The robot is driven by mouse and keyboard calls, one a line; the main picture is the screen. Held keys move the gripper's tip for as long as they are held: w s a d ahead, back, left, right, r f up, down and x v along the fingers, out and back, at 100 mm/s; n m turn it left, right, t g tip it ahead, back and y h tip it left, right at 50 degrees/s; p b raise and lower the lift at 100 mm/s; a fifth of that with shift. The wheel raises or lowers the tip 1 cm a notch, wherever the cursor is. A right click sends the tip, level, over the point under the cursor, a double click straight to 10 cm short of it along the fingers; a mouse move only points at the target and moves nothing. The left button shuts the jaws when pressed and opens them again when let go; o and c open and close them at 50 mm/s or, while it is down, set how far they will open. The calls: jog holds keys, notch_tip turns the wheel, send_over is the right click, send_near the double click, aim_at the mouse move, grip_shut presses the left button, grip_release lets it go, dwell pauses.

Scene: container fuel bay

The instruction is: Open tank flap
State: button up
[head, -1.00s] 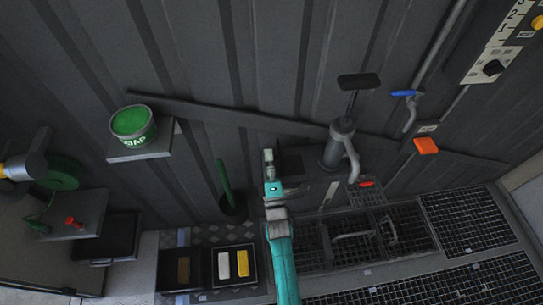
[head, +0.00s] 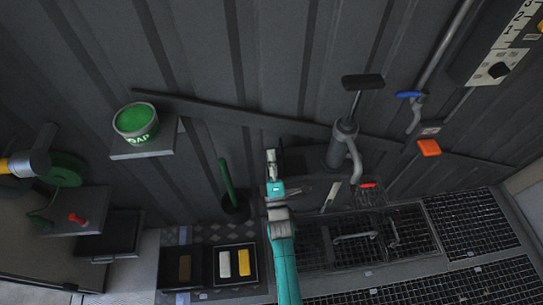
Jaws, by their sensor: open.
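My gripper (head: 271,160) is at the end of the teal and grey arm near the middle of the head view. It is seen small, pointing up the picture toward the ribbed wall, and looks empty. It is left of the grey hand pump (head: 341,146). A dark box-like shape (head: 294,163) shows just right of the gripper, partly behind it. I cannot make out a tank flap for certain. Contact between the gripper and anything is not visible.
A green soap tub (head: 136,122) stands on a wall shelf at left. Trays with sponge-like blocks (head: 233,263) lie below left. Grated floor panels (head: 468,226), some with handles, fill the lower right. A blue-handled valve (head: 409,95) and an orange block (head: 429,147) are at right.

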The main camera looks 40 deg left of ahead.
jog(key=v, duration=1.1)
jog(key=shift+s+d, duration=0.2)
jog(key=shift+s, duration=0.05)
jog(key=s+d+f+m+t+h, duration=0.1)
jog(key=s+d+m+h, duration=0.25)
jog(key=d, duration=0.55)
jog(key=s+d+m+t+h, duration=0.1)
jog(key=s+d+m+h, duration=0.1)
jog(key=d+m, duration=0.5)
jog(key=s+d+f+m+t+h, duration=0.1)
jog(key=s+d+m+h, duration=0.15)
jog(key=d, duration=0.95)
jog(key=s+d+r+m+g+h, duration=0.2)
jog(key=s+d+r+m+h, duration=0.7)
jog(key=s+d+r+m, duration=0.6)
jog(key=s, duration=0.2)
jog(key=shift+s+d+r+m+h, duration=0.15)
jog(key=shift+s+m+h, duration=0.15)
jog(key=shift+s, duration=0.05)
